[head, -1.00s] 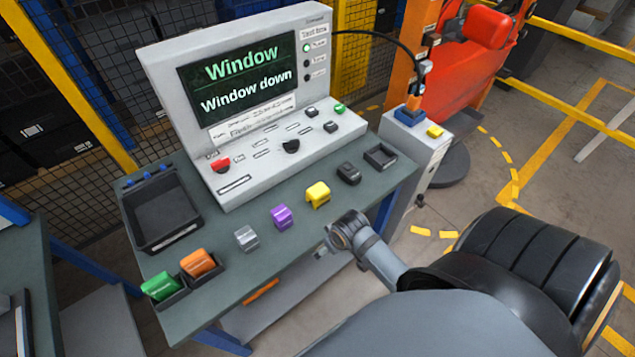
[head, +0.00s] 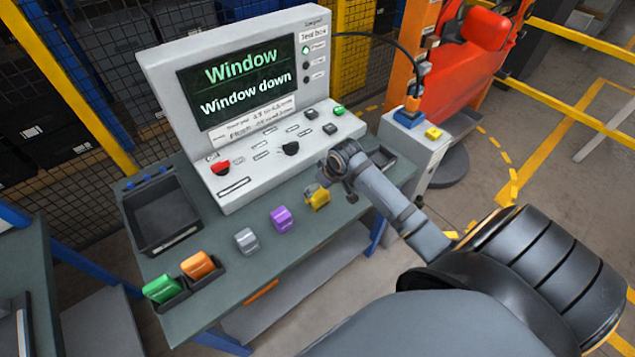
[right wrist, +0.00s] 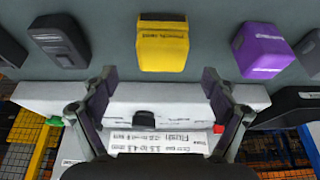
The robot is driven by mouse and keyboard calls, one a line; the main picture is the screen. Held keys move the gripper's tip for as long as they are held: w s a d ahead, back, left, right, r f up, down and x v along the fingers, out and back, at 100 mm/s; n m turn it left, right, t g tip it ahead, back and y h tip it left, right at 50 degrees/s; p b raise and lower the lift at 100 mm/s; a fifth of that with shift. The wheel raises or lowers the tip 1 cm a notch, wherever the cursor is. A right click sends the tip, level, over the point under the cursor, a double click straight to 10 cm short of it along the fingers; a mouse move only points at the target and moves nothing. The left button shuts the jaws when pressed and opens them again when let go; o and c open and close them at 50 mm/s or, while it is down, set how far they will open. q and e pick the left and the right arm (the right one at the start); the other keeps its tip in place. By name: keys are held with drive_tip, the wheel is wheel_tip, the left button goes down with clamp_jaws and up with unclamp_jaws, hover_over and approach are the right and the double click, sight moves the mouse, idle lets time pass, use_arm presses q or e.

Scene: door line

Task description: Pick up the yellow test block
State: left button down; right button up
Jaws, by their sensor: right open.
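The yellow test block (head: 317,197) stands on the dark green bench top, to the right of the purple block. It also shows in the right wrist view (right wrist: 162,46), upper middle, ahead of the fingertips and between their lines. My right gripper (head: 334,187) is over the bench beside the yellow block and partly covers it in the head view. In the right wrist view its two fingers (right wrist: 160,75) are spread apart with nothing between them. My left gripper is not in view.
The purple block (head: 281,219) and grey block (head: 247,240) stand to the left of the yellow one. A test box (head: 255,165) with a screen stands behind. A black tray (head: 160,215) and a holder with green and orange blocks (head: 197,265) are at left.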

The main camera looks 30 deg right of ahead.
sight(318, 192)
drive_tip(key=x, duration=0.2)
drive_tip(key=p+x, duration=0.1)
drive_tip(key=x, duration=0.1)
drive_tip(key=shift+s+a+f, duration=0.15)
drive_tip(key=shift+f, duration=0.15)
drive_tip(key=shift+w+f, duration=0.2)
drive_tip(key=shift+f, duration=0.25)
drive_tip(key=shift+r, duration=0.1)
drive_tip(key=c, duration=1.5)
